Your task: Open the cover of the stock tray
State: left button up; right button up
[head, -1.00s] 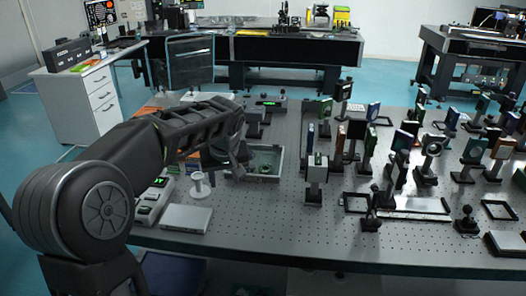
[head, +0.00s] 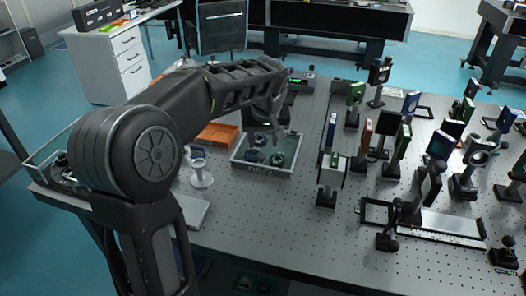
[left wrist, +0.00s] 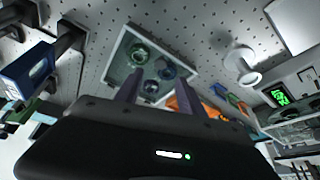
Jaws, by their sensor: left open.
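The stock tray (head: 241,167) is a shallow grey box with a label on its front wall, on the perforated optical table. Several dark and green round parts (head: 277,159) lie inside it. The tray also shows in the left wrist view (left wrist: 112,52), beyond my fingers. Its cover looks clear, and I cannot make out its edges or whether it lies shut. My left gripper (head: 277,128) hangs over the back of the tray. In the left wrist view its two fingers (left wrist: 157,92) are apart with nothing seen between them. My right gripper is out of view.
A white spool-shaped post (head: 201,175) stands left of the tray, and an orange tray (head: 217,135) lies behind it. A mounted white box (head: 332,172) stands close on the right, with several optic mounts beyond. The table in front of the tray is clear.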

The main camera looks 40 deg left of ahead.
aim_at(262, 156)
pick_arm(q)
jog(key=x, duration=0.7)
jog(key=shift+a+f, duration=0.1)
jog(key=shift+f, duration=0.15)
jog(key=shift+c, duration=0.3)
grip_shut()
dwell(0.9)
